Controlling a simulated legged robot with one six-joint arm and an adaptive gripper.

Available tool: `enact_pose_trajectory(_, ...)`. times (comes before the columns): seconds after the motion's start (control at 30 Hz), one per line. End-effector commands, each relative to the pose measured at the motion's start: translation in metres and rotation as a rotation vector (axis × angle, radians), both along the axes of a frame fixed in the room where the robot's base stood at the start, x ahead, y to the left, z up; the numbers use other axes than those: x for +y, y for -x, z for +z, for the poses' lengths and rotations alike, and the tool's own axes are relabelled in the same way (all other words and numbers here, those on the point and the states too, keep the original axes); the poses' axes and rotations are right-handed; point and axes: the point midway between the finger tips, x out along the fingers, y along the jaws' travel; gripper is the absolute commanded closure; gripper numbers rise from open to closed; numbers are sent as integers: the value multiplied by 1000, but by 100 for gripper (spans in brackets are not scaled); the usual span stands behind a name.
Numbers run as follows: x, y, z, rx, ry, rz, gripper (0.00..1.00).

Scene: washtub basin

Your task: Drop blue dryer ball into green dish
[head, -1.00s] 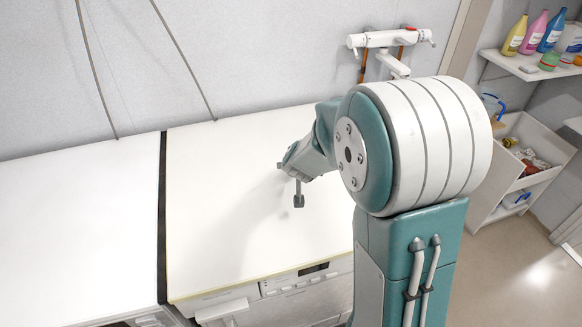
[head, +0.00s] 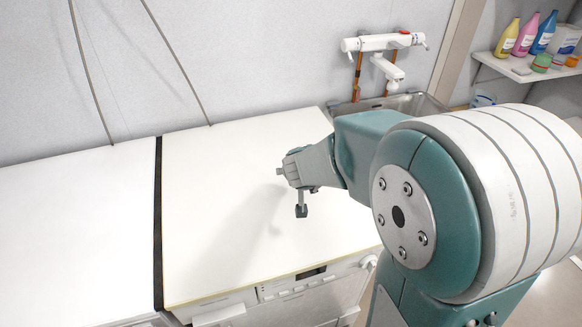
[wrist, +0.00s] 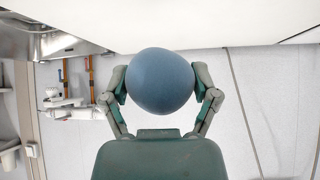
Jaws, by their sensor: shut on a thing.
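The blue dryer ball (wrist: 160,78) is a smooth round ball in the wrist view, held between the two fingers of my gripper (wrist: 160,88). The fingers press on its left and right sides. In the head view my gripper (head: 298,190) is above the right white worktop, one finger hanging down; the ball cannot be made out there. I see no green dish on the worktops. A small green round container (head: 541,63) is on the wall shelf; I cannot tell if it is the dish.
A metal sink (head: 418,103) lies beyond the right worktop (head: 220,210), under a white wall tap (head: 382,42). Coloured bottles (head: 526,35) stand on the shelf (head: 520,72). The worktops are bare, with a dark strip (head: 158,220) between them.

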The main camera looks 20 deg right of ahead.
Motion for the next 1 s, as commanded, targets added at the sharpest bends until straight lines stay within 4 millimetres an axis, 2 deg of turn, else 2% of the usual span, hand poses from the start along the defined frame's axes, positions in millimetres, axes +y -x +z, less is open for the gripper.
enact_pose_trajectory(1.0,4,59,27,-2,1,-2,74)
